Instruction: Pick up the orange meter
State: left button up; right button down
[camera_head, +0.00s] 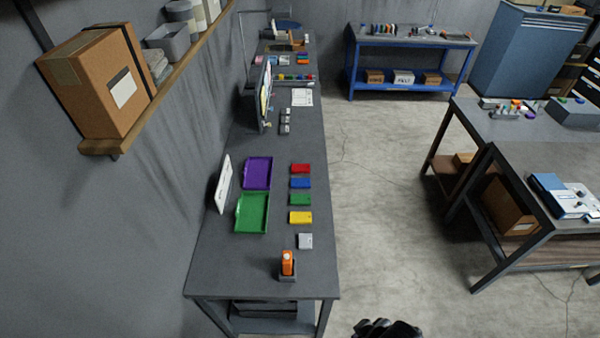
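The orange meter (288,262) stands upright in a small dark holder (287,278) near the front end of the long dark table (225,273). A black gripper (387,329) shows only in part at the bottom edge, to the right of the table and over the floor. It is apart from the meter, and its fingers cannot be made out clearly. Which arm it belongs to is not certain, but it lies on the right side. No arm comes in from the left.
A wall shelf (170,83) overhangs at left. The floor (385,190) right of the table is clear.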

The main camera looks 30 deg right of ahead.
dwell(0.3)
jog(key=c, duration=1.8)
grip_release()
jog(key=o, duration=1.2)
